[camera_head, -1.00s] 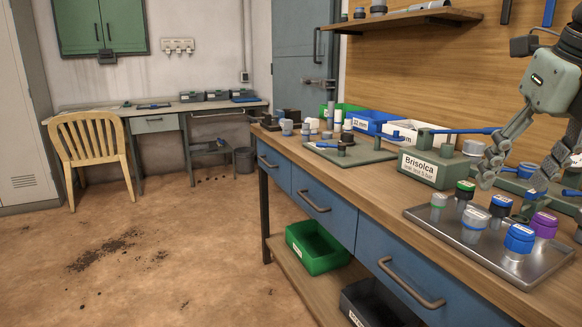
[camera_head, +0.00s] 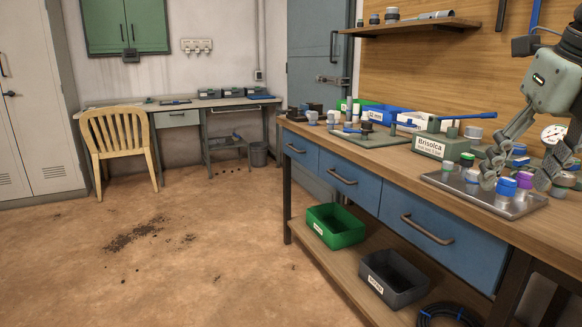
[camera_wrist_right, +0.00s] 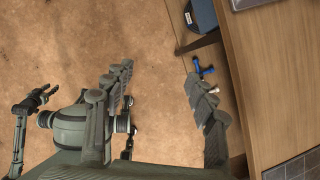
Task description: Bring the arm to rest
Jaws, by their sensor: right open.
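My right gripper (camera_head: 518,180) hangs at the right of the head view, fingers spread apart with nothing between them. In that view its fingers overlap the metal tray (camera_head: 523,209) of capped fittings on the bench. In the right wrist view, the right gripper (camera_wrist_right: 155,85) shows open and empty above the brown floor, with the bench edge to its right. What looks like my left gripper (camera_wrist_right: 43,98) shows small at the left of that view; its opening is unclear. It is not visible in the head view.
The wooden bench (camera_head: 400,168) with blue drawers runs along the right. A green bin (camera_head: 335,226) and a dark bin (camera_head: 392,278) sit on its lower shelf. A chair (camera_head: 121,143) stands by the back desk. The floor (camera_head: 190,265) at left is open.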

